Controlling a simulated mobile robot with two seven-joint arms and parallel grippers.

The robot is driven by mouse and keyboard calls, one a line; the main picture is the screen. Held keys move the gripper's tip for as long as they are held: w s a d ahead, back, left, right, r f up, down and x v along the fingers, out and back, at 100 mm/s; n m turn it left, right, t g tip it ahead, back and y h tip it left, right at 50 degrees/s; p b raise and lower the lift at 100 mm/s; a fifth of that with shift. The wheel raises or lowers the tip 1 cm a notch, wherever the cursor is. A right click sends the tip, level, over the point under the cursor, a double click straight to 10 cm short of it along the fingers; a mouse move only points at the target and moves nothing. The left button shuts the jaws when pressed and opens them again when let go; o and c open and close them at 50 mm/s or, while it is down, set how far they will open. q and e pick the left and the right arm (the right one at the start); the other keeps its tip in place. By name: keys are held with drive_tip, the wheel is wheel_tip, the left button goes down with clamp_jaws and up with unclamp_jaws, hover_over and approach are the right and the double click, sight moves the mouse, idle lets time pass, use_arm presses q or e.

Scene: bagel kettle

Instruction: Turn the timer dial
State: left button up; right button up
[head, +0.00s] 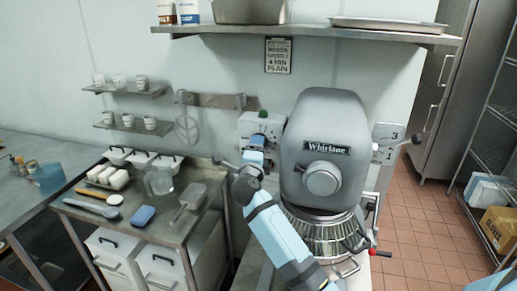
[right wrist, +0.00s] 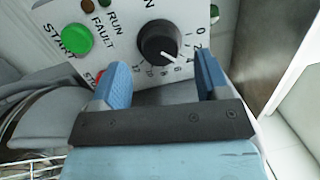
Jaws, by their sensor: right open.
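The timer dial (right wrist: 157,38) is a round black knob with a white pointer line on a white control panel (right wrist: 95,14). Its pointer slants to the lower right, toward the printed numbers. My right gripper (right wrist: 160,62) is open, with its blue fingers on either side of the dial and a visible gap on each side. Whether the tips reach past the knob's face I cannot tell. In the head view my right gripper (head: 257,141) is in front of the panel (head: 245,122), left of the grey mixer, and partly hides it. My left gripper is out of view.
A green start button (right wrist: 77,39) and a partly hidden red button sit left of the dial. The large grey mixer (head: 322,115) stands just right of the panel. A steel table (head: 150,222) with tools and containers is to the left.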

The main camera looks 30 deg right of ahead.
drive_tip(key=b+v, duration=0.2)
drive_tip(key=v, duration=0.9)
drive_tip(key=shift+a, duration=0.15)
